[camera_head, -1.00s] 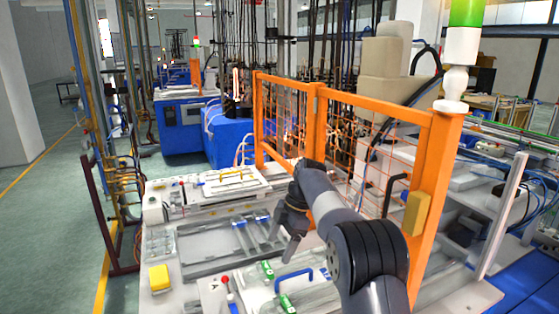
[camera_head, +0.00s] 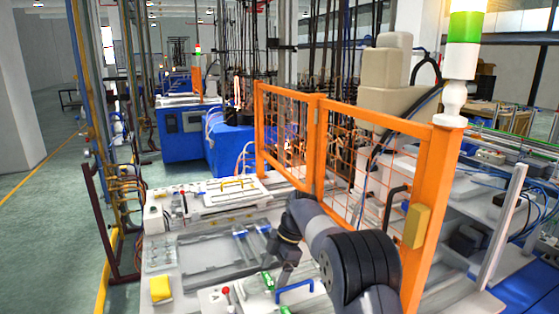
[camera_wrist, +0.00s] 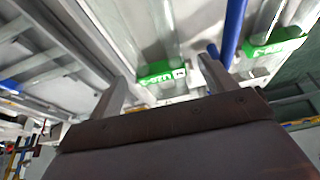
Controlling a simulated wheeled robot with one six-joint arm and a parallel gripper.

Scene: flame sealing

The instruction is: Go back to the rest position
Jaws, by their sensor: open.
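My gripper (camera_head: 283,275) hangs over the front part of the white workbench (camera_head: 210,217), at the end of my dark grey arm. In the wrist view the two fingers of my gripper (camera_wrist: 165,80) stand wide apart with nothing held between them. Beyond the fingers are a green block with white marks (camera_wrist: 162,74) and a second green block (camera_wrist: 272,46), with clear tubes and a blue handle (camera_wrist: 233,30). The head view shows the blue handle (camera_head: 295,289) just below and right of my gripper.
An orange mesh fence (camera_head: 318,145) stands close behind and right of my arm. A grey tray (camera_head: 205,262) with blue-ended tubes lies left of my gripper. A yellow block (camera_head: 160,289) sits at the bench's left front. The floor at left is clear.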

